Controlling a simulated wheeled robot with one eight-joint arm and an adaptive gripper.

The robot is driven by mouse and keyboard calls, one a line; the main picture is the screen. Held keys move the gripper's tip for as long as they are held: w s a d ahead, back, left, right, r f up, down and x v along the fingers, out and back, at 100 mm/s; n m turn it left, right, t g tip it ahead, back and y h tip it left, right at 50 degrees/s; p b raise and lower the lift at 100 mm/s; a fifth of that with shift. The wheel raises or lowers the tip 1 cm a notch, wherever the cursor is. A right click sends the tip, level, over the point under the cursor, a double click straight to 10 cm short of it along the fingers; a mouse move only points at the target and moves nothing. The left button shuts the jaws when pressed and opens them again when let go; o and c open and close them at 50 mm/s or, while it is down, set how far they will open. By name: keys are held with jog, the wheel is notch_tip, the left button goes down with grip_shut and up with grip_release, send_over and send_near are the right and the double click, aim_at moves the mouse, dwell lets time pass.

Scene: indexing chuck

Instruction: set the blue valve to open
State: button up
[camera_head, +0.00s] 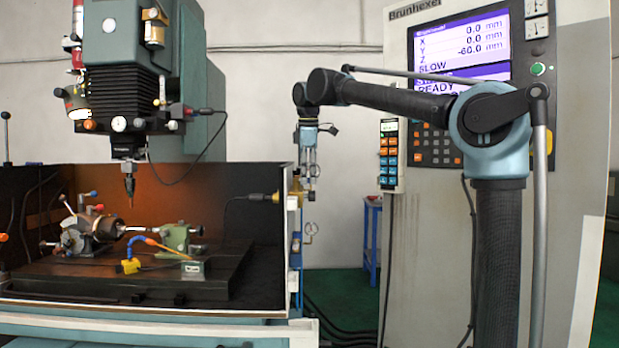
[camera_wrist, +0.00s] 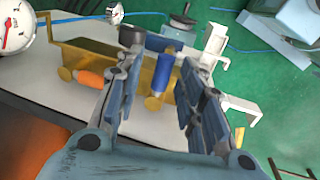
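In the wrist view, the blue valve handle (camera_wrist: 164,73), a short blue cylinder, sits on a brass-coloured block (camera_wrist: 80,52). My gripper (camera_wrist: 170,55) is open, with one finger on each side of the blue handle and a visible gap to it. In the head view, my gripper (camera_head: 308,174) points down over the brass fittings (camera_head: 307,196) at the machine enclosure's right edge. The blue handle is not clearly visible there. Its open and closed marks cannot be made out.
An orange handle (camera_wrist: 88,78) is on the same brass block, just left of my gripper's left finger. A round gauge (camera_wrist: 17,28) is at the upper left. White brackets (camera_wrist: 215,40) stand to the right. The control cabinet (camera_head: 430,220) stands behind my arm.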

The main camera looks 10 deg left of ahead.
notch_tip(320, 180, up, 12)
jog(key=s, duration=0.2)
jog(key=shift+d+f, duration=0.15)
jog(key=shift+d, duration=0.15)
jog(key=shift+d, duration=0.1)
dwell(0.5)
jog(key=s+d+f+m, duration=0.2)
jog(key=d+f+m, duration=0.3)
jog(key=d+f, duration=0.7)
jog(key=s+d+f+m, duration=0.2)
jog(key=d+f+m, duration=0.3)
jog(key=d+f, duration=0.65)
jog(key=s+d+f+m, duration=0.3)
jog(key=s+d+f, duration=0.2)
jog(key=f, duration=0.5)
jog(key=s+d+f+m, duration=0.4)
jog(key=s+d+f, duration=0.2)
jog(key=f, duration=0.5)
jog(key=s+d+f+m, duration=0.3)
jog(key=s+d+f, duration=0.3)
jog(key=f, duration=0.5)
jog(key=shift+s+f+m+h, duration=0.25)
jog(key=shift+s+m+h, duration=0.05)
jog(key=shift+s, duration=0.5)
jog(key=shift+d, duration=0.1)
